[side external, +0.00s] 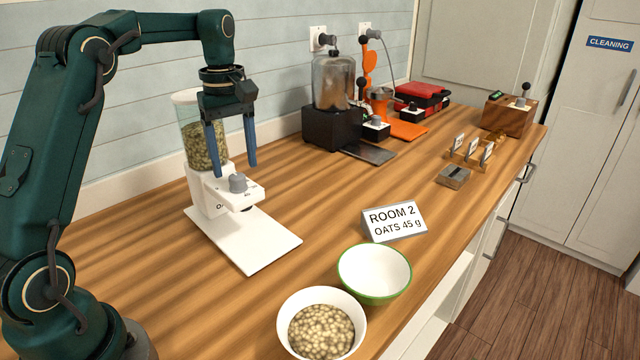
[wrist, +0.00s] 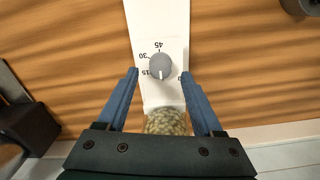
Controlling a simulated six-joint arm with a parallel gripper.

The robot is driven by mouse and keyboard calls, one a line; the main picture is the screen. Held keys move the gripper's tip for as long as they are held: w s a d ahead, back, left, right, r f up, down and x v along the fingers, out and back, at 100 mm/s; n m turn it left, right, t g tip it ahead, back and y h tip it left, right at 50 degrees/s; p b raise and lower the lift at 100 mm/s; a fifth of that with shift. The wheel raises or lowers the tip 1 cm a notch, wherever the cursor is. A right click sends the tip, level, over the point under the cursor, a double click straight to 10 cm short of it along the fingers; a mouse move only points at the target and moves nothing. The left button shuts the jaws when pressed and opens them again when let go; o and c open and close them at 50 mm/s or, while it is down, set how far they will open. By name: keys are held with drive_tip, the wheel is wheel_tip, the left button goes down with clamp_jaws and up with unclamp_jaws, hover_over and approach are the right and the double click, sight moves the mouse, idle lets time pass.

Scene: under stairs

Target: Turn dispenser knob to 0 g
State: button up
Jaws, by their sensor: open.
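The white dispenser (side external: 208,192) stands on the wooden counter with a clear hopper of oats (side external: 200,145) and a flat white base plate. Its grey knob (side external: 238,183) also shows in the wrist view (wrist: 160,66). There, the marks 45, 30 and 15 are readable around it, upside down; a mark by the right finger is too unclear to read. A pale line on the knob points down in that picture, just right of the 15. My gripper (side external: 235,172) is open and empty, pointing down above the knob, its blue fingers (wrist: 160,74) on either side.
A sign (side external: 394,221) reads ROOM 2, OATS 45 g. A green-rimmed bowl (side external: 375,273) looks empty; a white bowl (side external: 290,306) holds oats-like pieces. A dark grinder (side external: 333,128) and other appliances stand farther back.

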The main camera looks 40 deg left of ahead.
drive_tip(key=shift+r, duration=1)
drive_tip(key=shift+d+r, duration=0.2)
drive_tip(key=s+d+r+m+t, duration=0.3)
drive_tip(key=s+d+r+m, duration=0.4)
drive_tip(key=d, duration=0.4)
drive_tip(key=s+d+f+m+t, duration=0.2)
drive_tip(key=s+d+f+m, duration=0.1)
drive_tip(key=s+f+m, duration=0.5)
drive_tip(key=shift+s+d+f+m+t, duration=0.3)
drive_tip(key=shift+s+d, duration=0.1)
drive_tip(key=shift+s, duration=0.1)
idle(0.3)
